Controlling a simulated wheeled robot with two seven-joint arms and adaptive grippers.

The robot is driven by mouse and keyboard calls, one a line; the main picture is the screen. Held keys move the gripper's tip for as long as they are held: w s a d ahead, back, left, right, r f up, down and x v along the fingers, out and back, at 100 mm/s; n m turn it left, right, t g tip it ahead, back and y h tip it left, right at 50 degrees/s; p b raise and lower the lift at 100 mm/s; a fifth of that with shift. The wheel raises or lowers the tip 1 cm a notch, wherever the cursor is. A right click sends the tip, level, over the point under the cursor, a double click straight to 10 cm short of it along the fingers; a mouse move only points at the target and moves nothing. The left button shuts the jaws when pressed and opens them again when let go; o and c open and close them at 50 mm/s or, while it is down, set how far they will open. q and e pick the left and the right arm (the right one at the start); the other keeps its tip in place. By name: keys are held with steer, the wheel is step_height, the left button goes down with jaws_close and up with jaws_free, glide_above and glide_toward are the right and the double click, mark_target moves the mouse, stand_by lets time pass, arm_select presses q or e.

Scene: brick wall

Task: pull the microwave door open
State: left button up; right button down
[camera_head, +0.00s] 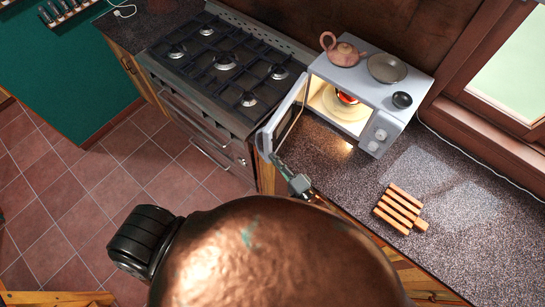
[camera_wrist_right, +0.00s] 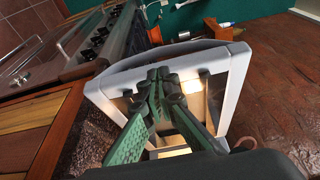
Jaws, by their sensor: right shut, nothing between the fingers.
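The white microwave (camera_head: 378,118) stands on the counter, its lit cavity showing an orange-red item on a turntable. Its door (camera_head: 286,116) stands wide open, swung out to the left toward the stove. My right gripper (camera_head: 277,160) is at the free end of the door, low down. In the right wrist view the gripper's green fingers (camera_wrist_right: 163,76) are shut together and empty, in front of the pale door frame (camera_wrist_right: 238,72). I cannot tell whether they touch the door. My left gripper is not in view.
A teapot (camera_head: 345,54), a plate (camera_head: 387,68) and a small dark bowl (camera_head: 402,100) sit on the microwave. A gas stove (camera_head: 222,66) is left of it. A wooden slatted rack (camera_head: 400,209) lies on the counter, which is otherwise clear to the right.

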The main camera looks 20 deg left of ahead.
steer(key=s+a+b+v, duration=0.1)
steer(key=s+v, duration=0.1)
steer(key=v, duration=1)
